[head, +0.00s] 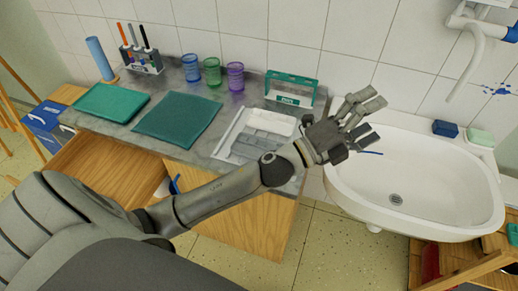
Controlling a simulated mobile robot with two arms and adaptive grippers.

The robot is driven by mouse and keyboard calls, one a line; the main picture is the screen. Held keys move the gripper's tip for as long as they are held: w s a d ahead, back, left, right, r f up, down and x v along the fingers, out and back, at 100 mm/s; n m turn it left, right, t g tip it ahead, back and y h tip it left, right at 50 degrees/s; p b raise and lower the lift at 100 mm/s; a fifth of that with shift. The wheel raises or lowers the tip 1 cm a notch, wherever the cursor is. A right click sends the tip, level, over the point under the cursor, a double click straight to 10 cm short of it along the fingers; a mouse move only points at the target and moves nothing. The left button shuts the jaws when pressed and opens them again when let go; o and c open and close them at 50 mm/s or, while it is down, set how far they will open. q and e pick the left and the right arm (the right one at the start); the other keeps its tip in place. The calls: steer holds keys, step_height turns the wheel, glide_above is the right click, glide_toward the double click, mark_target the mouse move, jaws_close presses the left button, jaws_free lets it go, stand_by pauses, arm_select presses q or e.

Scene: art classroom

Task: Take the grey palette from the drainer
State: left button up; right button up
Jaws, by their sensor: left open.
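A light grey palette with shallow wells (268,143) lies on the counter, in what looks like a white drainer (228,139). Part of its right side is hidden behind my left wrist. My left gripper (371,119) is open and empty, above and to the right of the palette. Its fingers point right, over the left rim of the washbasin, apart from the palette. My right gripper is not in view.
A white washbasin (450,190) is on the right, with a blue block (445,128) and a pale green block (482,137) on its back rim. Teal mats (178,117), coloured cups (212,72) and a green-white holder (290,89) stand on the counter (160,83). A drawer (110,170) is open.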

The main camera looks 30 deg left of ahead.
arm_select(q)
steer(key=s+d+m+g+h, duration=0.3)
steer(key=d+m+g+h, duration=0.35)
steer(key=m, duration=0.45)
steer(key=m+g+y, duration=1.1)
steer(key=m+y, duration=0.4)
steer(key=y, duration=0.4)
glide_above(266, 147)
steer(key=s+d, duration=0.1)
steer(key=s, duration=0.1)
step_height(266, 147, down, 13)
step_height(266, 147, down, 5)
steer(key=shift+w+r+p, duration=0.15)
steer(key=shift+p, duration=0.5)
step_height(266, 147, down, 6)
steer(key=shift+r+p, duration=0.25)
steer(key=shift+p, duration=0.85)
steer(key=shift+f, duration=0.3)
steer(key=c, duration=1.1)
